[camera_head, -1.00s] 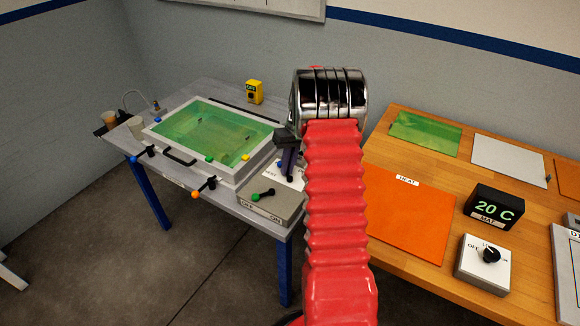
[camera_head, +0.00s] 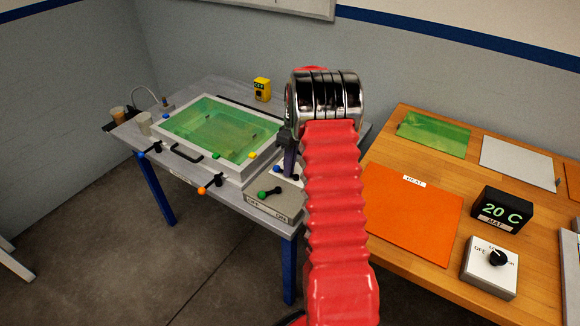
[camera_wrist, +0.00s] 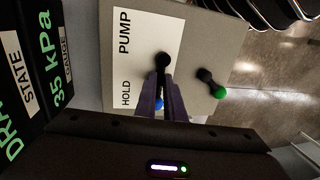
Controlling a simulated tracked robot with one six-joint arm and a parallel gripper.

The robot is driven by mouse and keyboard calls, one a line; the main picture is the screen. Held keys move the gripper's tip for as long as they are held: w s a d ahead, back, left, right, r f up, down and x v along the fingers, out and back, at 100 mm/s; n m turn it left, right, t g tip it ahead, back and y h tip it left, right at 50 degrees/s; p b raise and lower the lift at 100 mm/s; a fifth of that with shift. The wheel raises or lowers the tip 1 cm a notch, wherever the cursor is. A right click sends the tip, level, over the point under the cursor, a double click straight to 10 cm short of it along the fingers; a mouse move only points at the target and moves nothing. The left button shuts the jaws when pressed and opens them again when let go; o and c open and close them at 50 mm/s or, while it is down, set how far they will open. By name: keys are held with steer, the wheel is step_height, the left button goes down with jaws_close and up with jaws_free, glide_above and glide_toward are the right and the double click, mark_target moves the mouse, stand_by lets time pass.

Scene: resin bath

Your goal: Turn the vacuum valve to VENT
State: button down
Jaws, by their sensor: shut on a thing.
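The vacuum valve is a black lever with a blue tip (camera_wrist: 159,104) on a white plate (camera_wrist: 125,62) marked PUMP and HOLD in the wrist view. Its black pivot (camera_wrist: 162,60) shows above the tip. My gripper (camera_wrist: 166,92) is shut on the lever, with its fingers around it near the blue tip. The lever points down in the picture; I cannot tell which label it lines up with. No VENT label is visible, and my gripper hides the lower part of the plate. In the head view my gripper (camera_head: 289,160) is at the valve, partly hidden by my arm.
A green-tipped lever (camera_wrist: 219,91) stands beside the valve; in the head view its box reads OFF and ON. A dark display (camera_wrist: 42,80) reading 35 kPa is at the wrist view's left. The green resin bath (camera_head: 185,153) is left of my gripper. An orange mat (camera_head: 410,215) lies right.

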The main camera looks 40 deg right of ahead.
steer(key=shift+d+r, duration=0.1)
steer(key=c, duration=1.8)
jaws_free()
steer(key=shift+c, duration=0.2)
step_height(320, 180, up, 13)
steer(key=w+d, duration=0.1)
steer(key=d, duration=0.1)
steer(key=shift+d+r, duration=0.15)
steer(key=shift+d, duration=0.05)
